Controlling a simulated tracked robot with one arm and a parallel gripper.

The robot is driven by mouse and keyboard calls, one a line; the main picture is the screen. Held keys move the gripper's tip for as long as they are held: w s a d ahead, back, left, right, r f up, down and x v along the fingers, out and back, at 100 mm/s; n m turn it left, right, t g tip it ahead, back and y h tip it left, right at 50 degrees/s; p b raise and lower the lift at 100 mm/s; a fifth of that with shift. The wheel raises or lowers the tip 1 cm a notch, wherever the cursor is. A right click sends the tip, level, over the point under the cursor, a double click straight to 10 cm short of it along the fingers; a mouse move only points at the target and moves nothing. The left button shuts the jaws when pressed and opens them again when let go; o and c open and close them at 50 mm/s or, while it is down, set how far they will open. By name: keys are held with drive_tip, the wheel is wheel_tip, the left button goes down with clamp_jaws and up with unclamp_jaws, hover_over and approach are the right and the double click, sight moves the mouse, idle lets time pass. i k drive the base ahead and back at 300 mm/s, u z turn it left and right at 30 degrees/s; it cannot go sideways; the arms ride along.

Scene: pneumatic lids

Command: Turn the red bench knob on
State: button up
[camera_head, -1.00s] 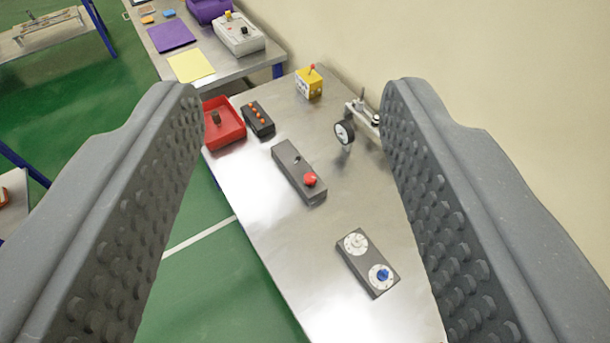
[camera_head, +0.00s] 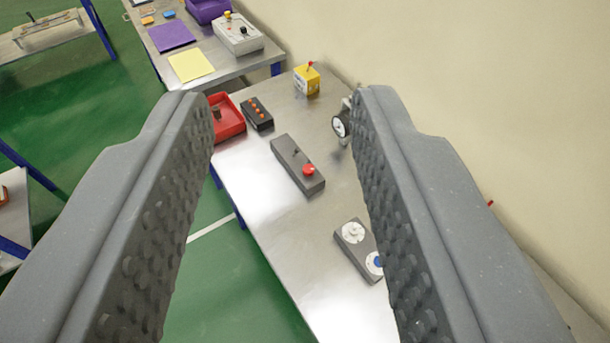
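A red knob (camera_head: 308,170) sits on the near end of a long dark grey box (camera_head: 286,154) on the metal bench. A small dark stub stands nearer the middle of that box. My gripper (camera_head: 282,95) is open and empty, with its two grey studded fingers wide apart on either side of the picture. The red knob shows in the gap between the fingers, beyond and below them, with nothing touching it. I cannot tell from its shape which way the knob is set.
A black box with orange buttons (camera_head: 257,114), a red tray (camera_head: 229,118) and a yellow box (camera_head: 307,80) stand farther back. A gauge (camera_head: 339,127) is beside the right finger. A wall borders the right.

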sight(308, 169)
drive_tip(key=k, duration=1.15)
drive_tip(key=u, duration=0.7)
drive_tip(key=i, duration=1.95)
drive_tip(key=z, duration=0.55)
drive_tip(key=i, duration=0.4)
drive_tip(key=z, duration=0.4)
